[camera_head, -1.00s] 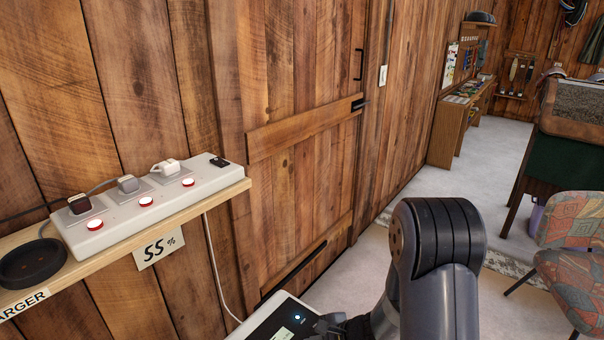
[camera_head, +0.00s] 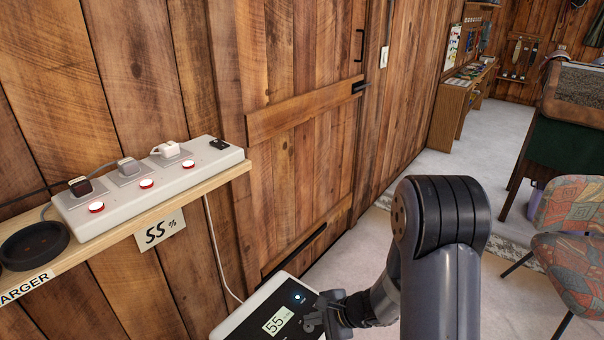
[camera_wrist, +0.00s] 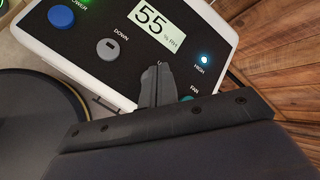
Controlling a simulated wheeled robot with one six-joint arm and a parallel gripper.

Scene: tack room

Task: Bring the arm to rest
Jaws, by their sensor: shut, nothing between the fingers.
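My gripper (camera_head: 314,322) is shut and empty. In the head view it is low in the picture, at the right edge of a white device (camera_head: 240,322) with a black panel. In the wrist view my closed fingertips (camera_wrist: 157,72) lie over the panel, just below the display (camera_wrist: 155,22), which reads 55 % RH. A grey DOWN button (camera_wrist: 108,48) is left of the fingertips. A lit lamp marked HIGH (camera_wrist: 204,58) is to their right. A teal FAN button (camera_wrist: 187,100) is partly hidden by my gripper. I cannot tell whether the fingertips touch the panel.
A wooden shelf (camera_head: 105,243) on the left wall holds a power strip (camera_head: 190,178) with plugs and red switches, and a dark round dish (camera_head: 34,246). A card (camera_head: 160,230) reads 55 %. A patterned chair (camera_head: 572,262) stands at right. Pale floor (camera_head: 462,180) lies open beyond my arm.

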